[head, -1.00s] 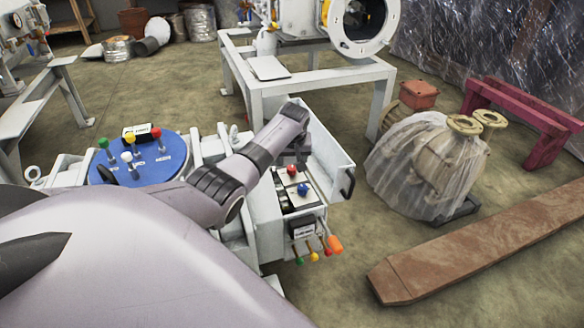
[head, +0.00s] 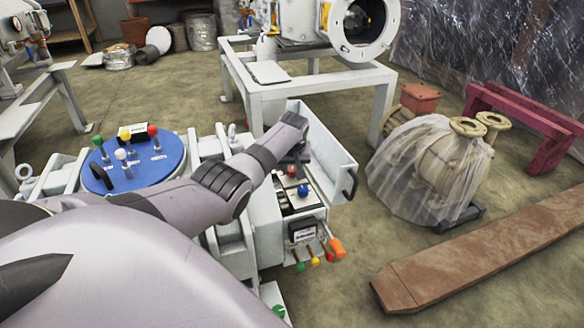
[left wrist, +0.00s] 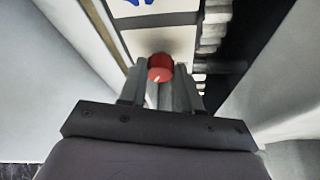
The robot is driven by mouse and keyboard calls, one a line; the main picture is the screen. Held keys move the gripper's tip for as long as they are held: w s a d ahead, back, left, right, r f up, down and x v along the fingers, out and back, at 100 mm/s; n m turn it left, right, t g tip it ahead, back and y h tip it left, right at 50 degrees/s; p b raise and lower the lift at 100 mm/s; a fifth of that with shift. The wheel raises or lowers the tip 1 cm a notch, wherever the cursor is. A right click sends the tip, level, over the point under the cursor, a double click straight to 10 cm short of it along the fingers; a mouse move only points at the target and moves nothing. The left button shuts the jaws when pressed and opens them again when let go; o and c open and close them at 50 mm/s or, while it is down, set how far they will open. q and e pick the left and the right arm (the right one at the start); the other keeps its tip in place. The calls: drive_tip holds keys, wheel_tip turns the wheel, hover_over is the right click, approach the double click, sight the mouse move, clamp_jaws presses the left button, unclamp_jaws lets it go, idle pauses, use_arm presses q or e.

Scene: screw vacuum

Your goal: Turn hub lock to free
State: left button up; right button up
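Two round knobs, one red (head: 291,170) and one blue (head: 302,190), sit on a light panel inside the white open-topped box (head: 325,150). None of the labels are readable, so I cannot tell which control is the hub lock. My left gripper (head: 294,158) reaches down into the box at the red knob and partly hides the panel. In the left wrist view the red knob (left wrist: 160,68) with a pale pointer mark lies between the fingertips (left wrist: 159,82). The fingers flank it closely; whether they press on it is unclear. My right gripper is not in view.
A blue disc (head: 160,165) with several coloured levers stands left of the box. Small coloured handles (head: 318,256) stick out below its front. A white frame table (head: 310,75) stands behind. A wrapped pump (head: 430,165) and a rusty beam (head: 480,245) lie right, with floor between.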

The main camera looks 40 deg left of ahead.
use_arm(q)
drive_tip(key=shift+r+p, duration=0.1)
drive_tip(key=shift+p, duration=0.2)
drive_tip(key=shift+s+m+h+p, duration=0.1)
drive_tip(key=shift+m+h+p, duration=0.2)
drive_tip(key=shift+m+p, duration=0.5)
drive_tip(key=shift+a+m+t+h, duration=0.1)
drive_tip(key=shift+m+t+h, duration=0.35)
drive_tip(key=shift+m, duration=1.05)
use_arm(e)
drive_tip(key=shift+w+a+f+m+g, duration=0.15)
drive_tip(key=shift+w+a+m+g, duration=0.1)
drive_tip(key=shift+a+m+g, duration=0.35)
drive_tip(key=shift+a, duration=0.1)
use_arm(q)
drive_tip(key=o, duration=1)
drive_tip(key=shift+o, duration=0.2)
